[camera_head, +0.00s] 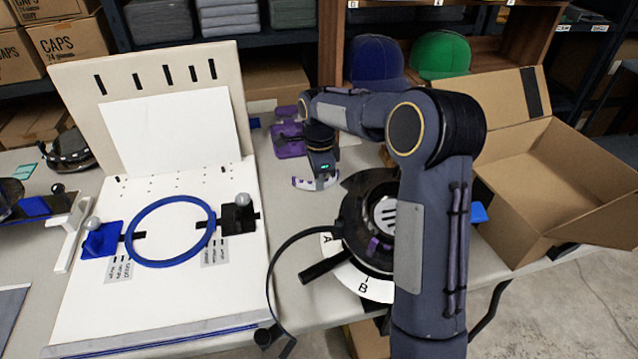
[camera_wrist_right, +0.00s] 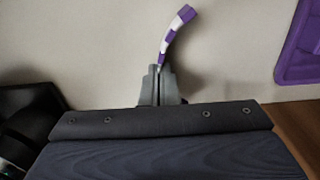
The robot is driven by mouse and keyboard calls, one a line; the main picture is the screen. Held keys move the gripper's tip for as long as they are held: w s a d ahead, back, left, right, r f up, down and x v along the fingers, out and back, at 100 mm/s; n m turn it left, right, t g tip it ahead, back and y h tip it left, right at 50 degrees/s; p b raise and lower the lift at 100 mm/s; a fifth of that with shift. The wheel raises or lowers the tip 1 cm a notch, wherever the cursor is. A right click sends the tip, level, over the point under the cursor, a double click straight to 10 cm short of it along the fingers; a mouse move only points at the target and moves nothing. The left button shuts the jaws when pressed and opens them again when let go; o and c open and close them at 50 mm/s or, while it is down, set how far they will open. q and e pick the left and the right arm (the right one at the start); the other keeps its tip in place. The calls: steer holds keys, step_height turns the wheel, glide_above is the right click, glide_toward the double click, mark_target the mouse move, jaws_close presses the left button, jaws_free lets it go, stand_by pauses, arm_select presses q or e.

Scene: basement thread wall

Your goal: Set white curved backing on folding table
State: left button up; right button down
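The white curved backing, with purple bands, (camera_head: 302,183) is at my right gripper (camera_head: 322,178) in the head view, over the middle of the folding table (camera_head: 290,222). In the right wrist view the backing (camera_wrist_right: 175,36) rises from between the nearly closed fingertips (camera_wrist_right: 160,82) and bends to the right. The right gripper looks shut on its near end. I cannot tell whether the backing touches the table.
A white board with a blue hoop (camera_head: 133,257) stands at left. A black round fixture (camera_head: 352,215) on a lettered white plate is close right of the gripper, partly behind my arm. Purple trays (camera_head: 288,148) lie behind. An open cardboard box (camera_head: 545,190) stands right.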

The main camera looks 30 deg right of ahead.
steer(key=c, duration=2.1)
jaws_free()
steer(key=shift+f, duration=0.35)
steer(key=shift+c, duration=0.2)
steer(key=o, duration=0.4)
steer(key=shift+r, duration=0.1)
step_height(320, 180, up, 12)
steer(key=p, duration=0.3)
steer(key=shift+r, duration=0.1)
